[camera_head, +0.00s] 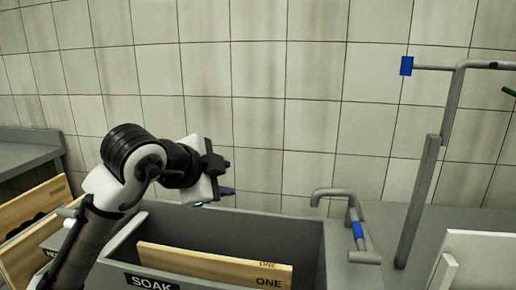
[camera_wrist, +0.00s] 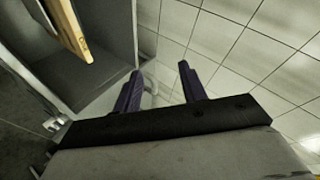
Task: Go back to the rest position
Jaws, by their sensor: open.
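My gripper (camera_head: 229,179) is raised above the back of the grey bin in the head view, near the tiled wall. In the wrist view my gripper (camera_wrist: 160,88) shows two dark purple fingers spread apart with nothing between them. The grey bin (camera_head: 313,250) is labelled SOAK, and a wooden board (camera_head: 205,266) marked ONE stands inside it. The bin wall (camera_wrist: 122,40) and the board's edge (camera_wrist: 68,30) also show at the upper left of the wrist view. My gripper touches neither in what I can see.
A grey bent tap (camera_head: 337,193) and a tall grey pipe stand (camera_head: 425,190) with a blue end are to the right. A white panel (camera_head: 480,262) is at the lower right. More wooden boards (camera_head: 35,205) stand at the left. The tiled wall (camera_head: 290,100) closes off the back.

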